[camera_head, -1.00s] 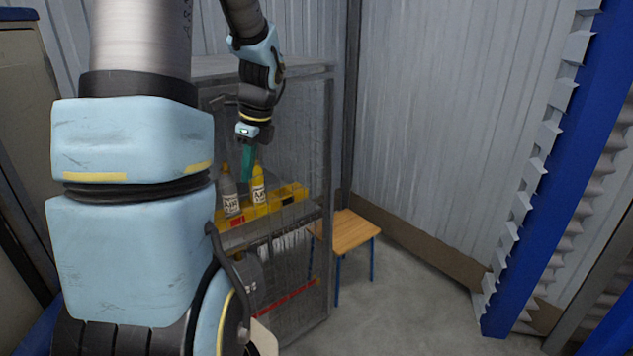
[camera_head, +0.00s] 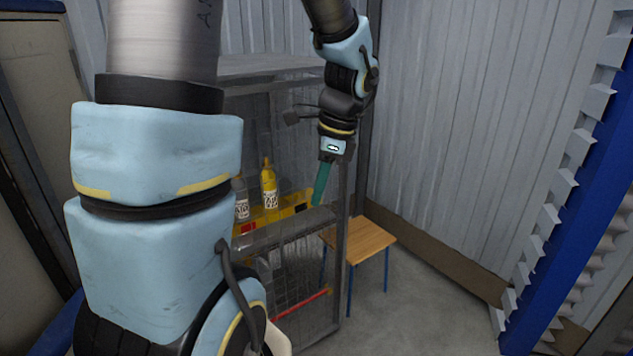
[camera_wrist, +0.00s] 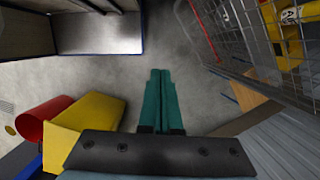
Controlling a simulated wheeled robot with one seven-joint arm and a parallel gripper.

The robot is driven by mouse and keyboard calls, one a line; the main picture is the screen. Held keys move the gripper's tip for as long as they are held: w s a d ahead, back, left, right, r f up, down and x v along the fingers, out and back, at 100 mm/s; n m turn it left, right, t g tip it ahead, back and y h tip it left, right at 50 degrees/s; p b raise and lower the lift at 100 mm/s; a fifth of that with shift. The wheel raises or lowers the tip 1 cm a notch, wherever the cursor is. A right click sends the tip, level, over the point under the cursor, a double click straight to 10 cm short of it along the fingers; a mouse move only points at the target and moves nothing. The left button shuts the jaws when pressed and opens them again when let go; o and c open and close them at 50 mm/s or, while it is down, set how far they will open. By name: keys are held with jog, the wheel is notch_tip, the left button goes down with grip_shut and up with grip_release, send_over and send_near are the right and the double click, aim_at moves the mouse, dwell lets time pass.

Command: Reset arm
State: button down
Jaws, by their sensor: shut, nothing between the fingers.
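My gripper (camera_head: 319,190) hangs pointing down in front of the right side of the mesh cage shelf, its teal fingers together and empty. In the wrist view the two teal fingers (camera_wrist: 160,85) lie side by side over bare grey floor. Behind and left of it in the head view, a yellow bottle (camera_head: 268,188) and a grey-white bottle (camera_head: 241,205) stand in a yellow tray (camera_head: 288,208) on the shelf. My own arm hides the left part of the shelf.
A small wooden stool (camera_head: 360,240) with blue legs stands right of the cage (camera_head: 340,270). A blue post (camera_head: 570,190) rises at the right. In the wrist view, a red cylinder (camera_wrist: 45,120) and yellow shapes (camera_wrist: 97,110) lie at lower left. Floor between is clear.

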jog(key=s+a+f+n+h+b, duration=0.1)
jog(key=a+f+n, duration=0.3)
jog(key=n, duration=0.5)
jog(key=s+a+f+n+t+h+b, duration=0.1)
jog(key=s+a+f+n+b, duration=0.1)
jog(key=a+n, duration=0.3)
jog(key=f+n+b, duration=0.1)
jog(key=n, duration=0.2)
jog(key=shift+s+a+f+n+h, duration=0.2)
jog(key=shift+a+f+n+h, duration=0.1)
jog(key=shift+f+n+h, duration=0.1)
